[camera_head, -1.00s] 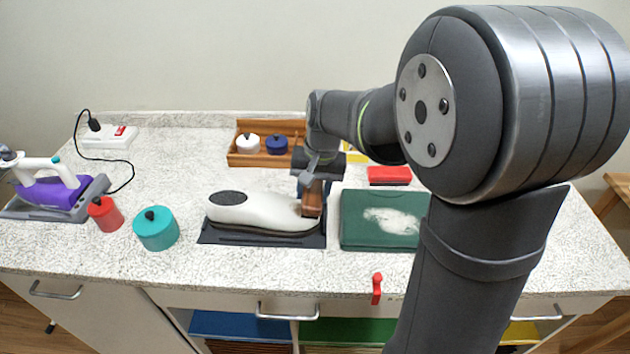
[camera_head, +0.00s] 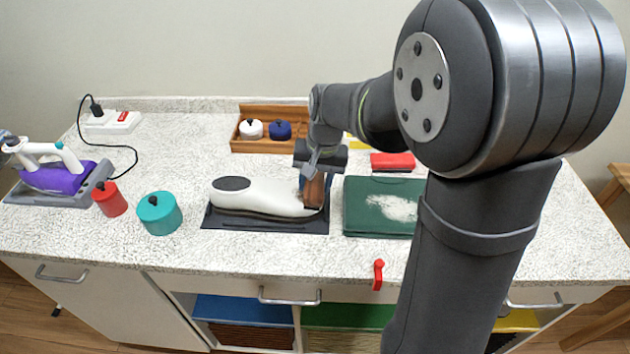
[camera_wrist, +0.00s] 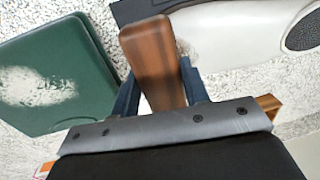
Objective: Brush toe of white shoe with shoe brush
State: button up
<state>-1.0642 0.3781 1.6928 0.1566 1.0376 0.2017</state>
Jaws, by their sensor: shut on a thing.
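The white shoe (camera_head: 262,197) lies on its side-long black mat (camera_head: 222,219) in the head view, its dark opening to the left and its toe to the right. My gripper (camera_head: 316,174) is shut on the brown wooden shoe brush (camera_head: 313,191) at the toe end. In the wrist view, the brush (camera_wrist: 152,58) stands between the two fingers of my gripper (camera_wrist: 160,88), beside the white shoe (camera_wrist: 235,35). A brownish mark shows on the shoe next to the brush. The bristles are hidden, so contact cannot be told.
A green board (camera_head: 360,222) with a white patch lies right of the mat. A red block (camera_head: 392,161) and a wooden tray (camera_head: 240,146) with two lidded pots are behind. A teal pot (camera_head: 160,214), red pot (camera_head: 110,199) and purple iron (camera_head: 58,177) stand left.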

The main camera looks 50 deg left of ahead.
aim_at(296, 195)
jog(key=shift+s+f, duration=0.1)
jog(key=shift+f, duration=0.5)
jog(key=shift+a, duration=0.15)
jog(key=shift+s+a+r, duration=0.25)
jog(key=shift+s+a, duration=0.5)
jog(key=shift+s, duration=0.1)
jog(key=shift+a, duration=0.1)
jog(key=shift+s+a, duration=0.45)
jog(key=shift+s, duration=0.1)
jog(key=shift+d, duration=0.1)
dwell(0.3)
jog(key=shift+w+d, duration=0.45)
jog(key=shift+w, duration=0.05)
jog(key=shift+w, duration=0.1)
